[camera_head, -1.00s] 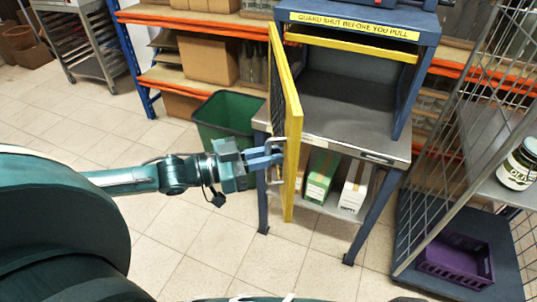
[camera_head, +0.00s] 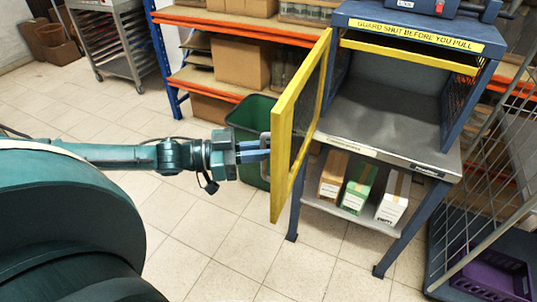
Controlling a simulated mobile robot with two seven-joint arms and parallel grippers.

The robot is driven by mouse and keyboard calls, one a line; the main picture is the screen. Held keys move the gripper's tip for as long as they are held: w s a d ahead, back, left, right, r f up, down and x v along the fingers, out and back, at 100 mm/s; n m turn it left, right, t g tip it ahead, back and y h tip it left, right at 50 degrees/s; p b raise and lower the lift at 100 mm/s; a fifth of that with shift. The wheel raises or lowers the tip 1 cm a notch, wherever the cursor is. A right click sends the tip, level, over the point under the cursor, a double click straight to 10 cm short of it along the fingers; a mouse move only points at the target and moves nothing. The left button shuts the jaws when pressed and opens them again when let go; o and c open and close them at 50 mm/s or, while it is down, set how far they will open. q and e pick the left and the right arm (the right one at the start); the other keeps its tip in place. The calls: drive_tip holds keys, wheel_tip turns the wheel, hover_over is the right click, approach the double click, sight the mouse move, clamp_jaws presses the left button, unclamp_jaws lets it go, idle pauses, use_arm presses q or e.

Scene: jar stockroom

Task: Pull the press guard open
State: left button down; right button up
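The press guard (camera_head: 283,160) is a yellow-framed mesh door, hinged on the left side of the blue press (camera_head: 468,60). It stands swung out toward me, and the press opening behind it is uncovered. My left gripper (camera_head: 262,151) comes in from the left, with its blue fingers at the metal handle (camera_head: 264,141) on the guard's outer face. The fingers look closed around the handle, though the contact is partly hidden. My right gripper is out of view.
A green bin (camera_head: 250,112) stands behind the guard. Small cartons (camera_head: 358,192) sit on the shelf under the press. A mesh cage with a purple crate (camera_head: 497,275) is at the right. The tiled floor in front of the press is clear.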

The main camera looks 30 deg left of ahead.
use_arm(q)
drive_tip(key=shift+w+a+r+g, duration=0.15)
drive_tip(key=shift+a+g, duration=0.15)
drive_tip(key=shift+a, duration=0.55)
drive_tip(key=c, duration=1.6)
unclamp_jaws()
drive_tip(key=shift+o, duration=0.2)
drive_tip(key=shift+d, duration=0.1)
drive_tip(key=p+v, duration=0.1)
drive_tip(key=v, duration=1.2)
drive_tip(key=shift+f, duration=0.3)
